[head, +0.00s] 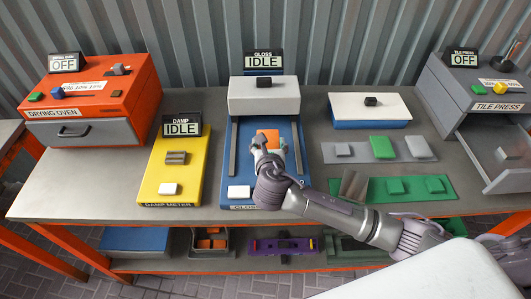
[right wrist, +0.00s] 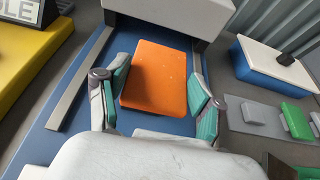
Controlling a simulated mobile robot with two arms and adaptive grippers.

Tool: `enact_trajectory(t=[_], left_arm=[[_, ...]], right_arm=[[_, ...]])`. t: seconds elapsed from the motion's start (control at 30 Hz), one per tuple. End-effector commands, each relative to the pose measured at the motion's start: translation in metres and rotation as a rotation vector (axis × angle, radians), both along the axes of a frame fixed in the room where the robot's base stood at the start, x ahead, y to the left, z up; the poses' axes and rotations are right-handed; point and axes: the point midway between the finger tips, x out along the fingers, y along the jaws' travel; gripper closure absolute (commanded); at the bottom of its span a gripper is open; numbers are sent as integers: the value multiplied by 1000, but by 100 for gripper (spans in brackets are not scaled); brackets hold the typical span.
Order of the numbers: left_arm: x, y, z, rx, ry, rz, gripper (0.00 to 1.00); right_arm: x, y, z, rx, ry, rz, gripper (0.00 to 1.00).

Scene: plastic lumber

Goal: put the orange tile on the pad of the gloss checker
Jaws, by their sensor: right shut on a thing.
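The orange tile (head: 268,137) is at the middle of the gloss checker (head: 240,165), in front of its pale head block (head: 263,98) and between two grey rails. The gloss checker's display reads IDLE. My right gripper (head: 269,147) is shut on the tile; in the right wrist view its teal-padded fingers (right wrist: 160,100) are at the two sides of the tile (right wrist: 158,77). The tile lies flat over the blue base; I cannot tell whether it touches it. No separate pad shows around the tile. My left gripper is not in view.
The yellow damp meter (head: 163,178) stands to the left, the orange drying oven (head: 85,95) further left. A white-topped blue box (head: 370,112) and trays with grey and green tiles (head: 383,147) are to the right. The tile press (head: 480,95) has its drawer out.

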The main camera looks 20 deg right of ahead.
Motion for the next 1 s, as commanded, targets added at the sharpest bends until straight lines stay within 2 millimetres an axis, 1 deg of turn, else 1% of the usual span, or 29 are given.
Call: enact_trajectory(t=[0.03, 0.17, 0.3, 0.4, 0.8, 0.83, 0.97, 1.0], left_arm=[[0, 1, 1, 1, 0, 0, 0], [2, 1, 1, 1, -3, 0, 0], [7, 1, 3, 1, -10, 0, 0], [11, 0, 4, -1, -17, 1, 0], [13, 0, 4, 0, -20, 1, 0], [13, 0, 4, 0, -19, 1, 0], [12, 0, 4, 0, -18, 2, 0], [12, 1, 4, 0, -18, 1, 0]], right_arm=[[2, 5, -2, 0, 0, 0, 69], [3, 8, -10, -2, 1, 1, 69], [3, 8, -32, -2, 3, 1, 69], [3, 8, -42, -2, 1, 1, 69], [3, 8, -48, -1, 0, 1, 69], [3, 8, -48, -1, 0, 1, 30], [3, 8, -48, -1, 0, 1, 8], [3, 8, -48, -1, 0, 1, 8]])
